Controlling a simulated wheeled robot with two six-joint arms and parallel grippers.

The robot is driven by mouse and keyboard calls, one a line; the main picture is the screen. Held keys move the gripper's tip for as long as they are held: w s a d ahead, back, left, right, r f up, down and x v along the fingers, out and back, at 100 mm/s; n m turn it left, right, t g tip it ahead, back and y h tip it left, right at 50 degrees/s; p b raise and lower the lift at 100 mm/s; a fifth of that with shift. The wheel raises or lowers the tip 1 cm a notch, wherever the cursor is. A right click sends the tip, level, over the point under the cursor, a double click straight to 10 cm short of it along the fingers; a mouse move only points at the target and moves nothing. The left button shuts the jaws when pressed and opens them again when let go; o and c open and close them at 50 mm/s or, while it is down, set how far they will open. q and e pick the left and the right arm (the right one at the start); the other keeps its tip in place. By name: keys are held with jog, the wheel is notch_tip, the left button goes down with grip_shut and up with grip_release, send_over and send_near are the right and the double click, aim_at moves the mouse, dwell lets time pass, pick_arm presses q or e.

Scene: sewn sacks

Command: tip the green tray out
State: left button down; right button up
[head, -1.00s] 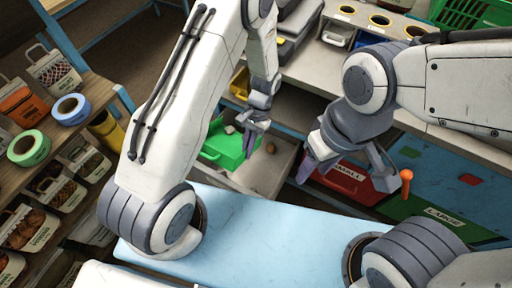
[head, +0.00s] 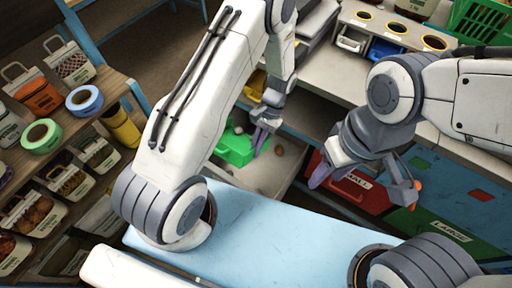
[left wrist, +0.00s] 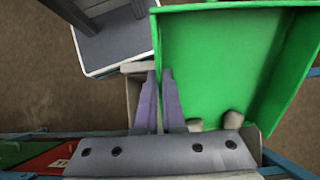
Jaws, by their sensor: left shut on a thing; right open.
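The green tray (head: 235,150) is held over a grey open bin (head: 272,180) in the head view. It fills the right of the left wrist view (left wrist: 225,55). My left gripper (head: 260,142) is shut on the tray's wall; its fingers also show in the left wrist view (left wrist: 160,100). Pale lumps (left wrist: 233,119) lie by the tray's near edge. A brown lump (head: 279,150) is in the bin, beside the tray. My right gripper (head: 330,177) is open and empty, to the right of the bin. The tray's underside is hidden.
A red box marked SMALL (head: 358,190) and a green one marked LARGE (head: 440,228) stand right of the bin. A light blue surface (head: 285,235) lies in front. Shelves with bags and tape rolls (head: 42,135) are at left. A counter (head: 335,70) runs behind.

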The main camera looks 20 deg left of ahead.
pick_arm(q)
jog(key=shift+r+g+p, duration=0.5)
jog(key=shift+r+p, duration=0.05)
jog(key=shift+r, duration=0.2)
jog(key=shift+r+g+y, duration=0.3)
jog(key=shift+r+g, duration=0.2)
jog(key=shift+r, duration=0.15)
notch_tip(320, 180, down, 3)
jog(key=shift+r+b, duration=0.15)
jog(key=shift+b, duration=0.7)
jog(key=shift+f, duration=0.2)
jog(key=shift+r, duration=0.2)
